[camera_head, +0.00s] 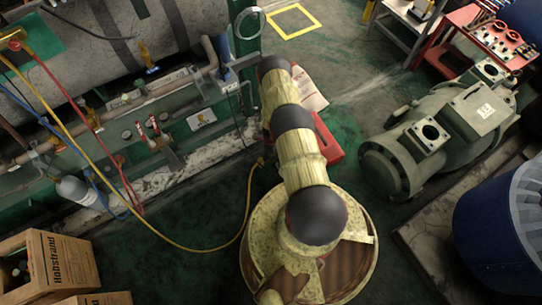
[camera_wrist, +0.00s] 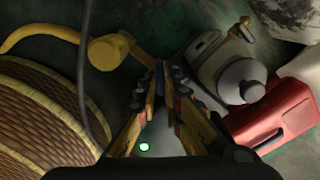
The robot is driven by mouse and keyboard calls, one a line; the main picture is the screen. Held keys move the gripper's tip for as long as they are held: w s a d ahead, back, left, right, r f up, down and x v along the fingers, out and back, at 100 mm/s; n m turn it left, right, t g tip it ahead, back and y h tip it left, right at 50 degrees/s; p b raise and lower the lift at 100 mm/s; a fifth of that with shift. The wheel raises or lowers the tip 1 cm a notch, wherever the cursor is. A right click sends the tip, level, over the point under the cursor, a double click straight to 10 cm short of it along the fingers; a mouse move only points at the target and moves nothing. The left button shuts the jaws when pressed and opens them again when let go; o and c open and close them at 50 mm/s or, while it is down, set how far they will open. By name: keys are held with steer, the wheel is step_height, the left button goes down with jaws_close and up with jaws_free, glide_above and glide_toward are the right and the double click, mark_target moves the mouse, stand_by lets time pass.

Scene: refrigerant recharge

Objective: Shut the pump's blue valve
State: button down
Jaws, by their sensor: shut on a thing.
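The pump shows in the wrist view as a grey body (camera_wrist: 222,68) with a rounded cap and a red part (camera_wrist: 275,115) at the right. In the head view only its red part (camera_head: 329,143) shows beside my arm; the arm covers the rest. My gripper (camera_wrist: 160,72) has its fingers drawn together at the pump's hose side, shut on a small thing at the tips. The blue valve is not clearly seen; the fingertips cover that spot. A yellow fitting (camera_wrist: 108,50) with a yellow hose sits just left of the fingertips.
The yellow hose (camera_head: 222,247) curves over the floor to the gauges and red hose at left. A pipe rack and tank (camera_head: 100,50) stand at left, a grey compressor (camera_head: 440,135) and blue drum (camera_head: 500,235) at right.

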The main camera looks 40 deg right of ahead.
steer(key=shift+s, duration=0.1)
steer(key=shift+m, duration=1.6)
steer(key=shift+m, duration=1.5)
steer(key=shift+m, duration=0.6)
steer(key=c, duration=2.4)
jaws_free()
steer(key=shift+m, duration=0.3)
steer(key=o, duration=0.5)
